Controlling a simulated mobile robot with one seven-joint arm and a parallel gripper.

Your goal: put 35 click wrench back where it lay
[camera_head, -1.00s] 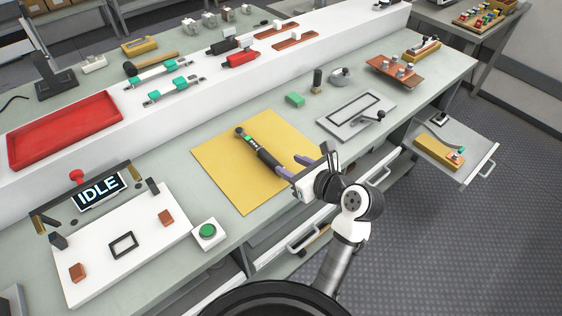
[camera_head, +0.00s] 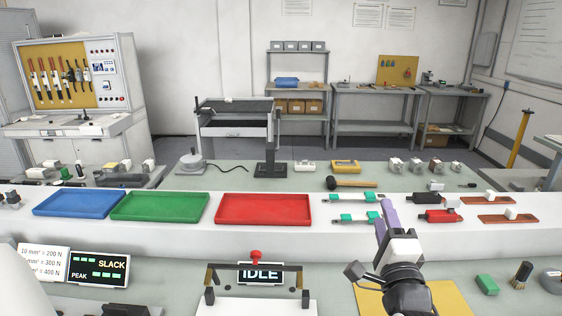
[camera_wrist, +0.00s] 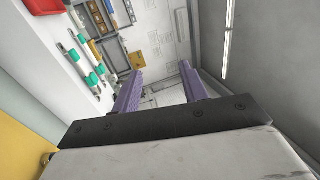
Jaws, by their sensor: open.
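My gripper (camera_head: 384,208) is raised in front of the white shelf in the head view, its purple fingers pointing up and away. In the wrist view my gripper (camera_wrist: 161,66) is open, with nothing between its fingers. The yellow mat (camera_head: 440,299) shows at the bottom edge of the head view, partly behind my arm. Its surface also fills the left edge of the wrist view (camera_wrist: 16,150). The 35 click wrench cannot be made out now. A small dark and brownish end by the mat in the wrist view is too little to identify.
Blue (camera_head: 82,204), green (camera_head: 160,207) and red (camera_head: 263,209) trays stand on the white shelf (camera_head: 200,238). Teal-ended fixtures (camera_head: 357,218) and a red tool (camera_head: 440,216) lie right of them. The IDLE fixture (camera_head: 259,274) stands left of my arm; a green block (camera_head: 487,284) lies right.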

